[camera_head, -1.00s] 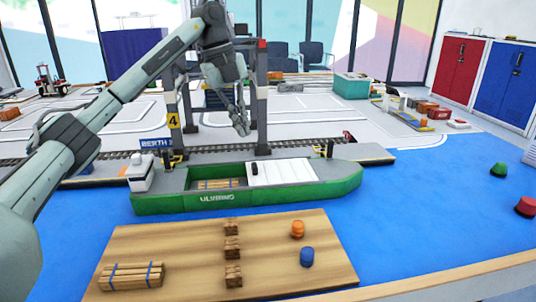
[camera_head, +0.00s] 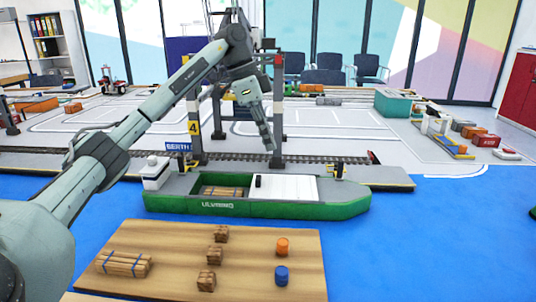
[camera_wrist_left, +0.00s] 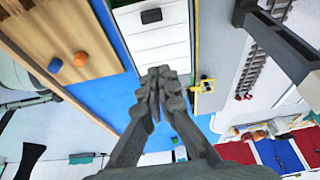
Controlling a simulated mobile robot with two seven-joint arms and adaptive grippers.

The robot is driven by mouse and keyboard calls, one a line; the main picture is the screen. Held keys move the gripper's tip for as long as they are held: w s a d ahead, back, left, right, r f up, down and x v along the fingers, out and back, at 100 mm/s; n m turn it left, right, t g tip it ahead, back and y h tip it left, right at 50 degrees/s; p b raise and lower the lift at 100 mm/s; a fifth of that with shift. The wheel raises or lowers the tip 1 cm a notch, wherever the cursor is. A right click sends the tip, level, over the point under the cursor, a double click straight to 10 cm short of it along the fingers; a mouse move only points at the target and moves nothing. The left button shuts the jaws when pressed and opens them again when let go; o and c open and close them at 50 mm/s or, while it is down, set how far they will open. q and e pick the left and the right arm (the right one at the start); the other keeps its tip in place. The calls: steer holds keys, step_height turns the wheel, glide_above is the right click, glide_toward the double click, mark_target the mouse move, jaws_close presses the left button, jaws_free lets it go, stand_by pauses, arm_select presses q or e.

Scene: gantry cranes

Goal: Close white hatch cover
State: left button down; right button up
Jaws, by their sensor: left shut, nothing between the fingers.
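The white hatch cover (camera_head: 288,187) lies flat over the right part of the hold of a green ship (camera_head: 300,209). A small black handle (camera_head: 257,181) stands near its left end. Left of it the hold is open and shows a timber bundle (camera_head: 222,192). My left gripper (camera_head: 270,147) is shut and empty, pointing down above and behind the cover in the head view. In the left wrist view the shut fingertips (camera_wrist_left: 160,74) overlap the end of the white cover (camera_wrist_left: 160,42) away from the black handle (camera_wrist_left: 151,16). Contact cannot be told. My right gripper is out of view.
A wooden board (camera_head: 190,258) in front of the ship carries a timber bundle (camera_head: 124,263), several brown crates, an orange barrel (camera_head: 282,246) and a blue barrel (camera_head: 281,275). A gantry crane (camera_head: 278,110) stands behind the ship, close to my left arm.

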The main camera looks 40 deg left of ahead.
mark_target(269, 185)
arm_select(q)
steer(key=x, duration=0.8)
steer(key=shift+d+f, duration=0.1)
steer(key=shift+f, duration=0.25)
steer(key=a, duration=0.1)
steer(key=s+a, duration=0.1)
steer(key=shift+s+a+f+p, duration=0.1)
steer(key=shift+s+a+p, duration=0.2)
steer(key=shift+a, duration=0.05)
steer(key=shift+s+a, duration=0.2)
steer(key=shift+a, duration=0.1)
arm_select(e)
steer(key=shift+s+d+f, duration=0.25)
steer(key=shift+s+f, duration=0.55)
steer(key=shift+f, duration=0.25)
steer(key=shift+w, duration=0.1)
